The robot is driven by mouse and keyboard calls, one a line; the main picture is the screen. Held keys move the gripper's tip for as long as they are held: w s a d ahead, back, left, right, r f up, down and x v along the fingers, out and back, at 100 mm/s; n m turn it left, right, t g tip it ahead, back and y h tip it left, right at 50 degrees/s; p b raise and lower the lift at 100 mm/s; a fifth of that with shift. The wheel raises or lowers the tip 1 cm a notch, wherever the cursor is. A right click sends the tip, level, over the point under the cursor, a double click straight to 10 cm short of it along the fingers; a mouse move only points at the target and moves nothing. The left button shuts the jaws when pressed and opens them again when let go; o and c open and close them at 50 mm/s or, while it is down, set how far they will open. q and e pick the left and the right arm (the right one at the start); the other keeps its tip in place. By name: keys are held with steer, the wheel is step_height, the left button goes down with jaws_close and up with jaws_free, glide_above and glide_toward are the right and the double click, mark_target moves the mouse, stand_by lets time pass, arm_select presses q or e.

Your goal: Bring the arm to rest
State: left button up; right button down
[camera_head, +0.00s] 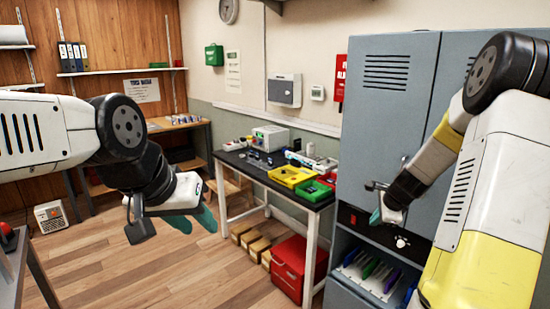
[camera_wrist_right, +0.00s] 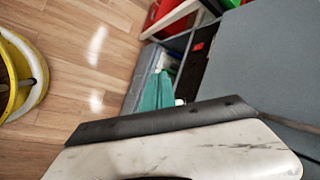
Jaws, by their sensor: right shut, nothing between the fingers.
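My right gripper (camera_head: 376,216) hangs at the end of my right arm, in front of the grey cabinet. Its teal fingertips are shut and empty. In the right wrist view the teal fingers (camera_wrist_right: 157,93) show beyond the pale gripper body, with nothing held. My left gripper (camera_head: 197,220) is over the wooden floor, left of the workbench. Its two teal fingers look spread apart with nothing visible between them. Both arms are raised and bent.
The dark-topped workbench (camera_head: 250,171) carries a yellow tray (camera_head: 291,177), a green tray (camera_head: 314,191) and a grey device. The grey cabinet (camera_head: 385,100) stands close behind my right gripper, with a slotted rack below. A red drawer box (camera_head: 290,265) is under the bench. Open floor lies left.

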steer(key=s+a+r+n+y, duration=0.1)
steer(key=s+a+r+n, duration=1.45)
steer(key=s+r, duration=0.25)
steer(key=s+a+r+n, duration=0.1)
steer(key=s+n, duration=0.4)
steer(key=s, duration=0.5)
steer(key=shift+s+a, duration=0.35)
steer(key=shift+a, duration=0.3)
steer(key=shift+w+r, duration=0.1)
steer(key=shift+r, duration=0.05)
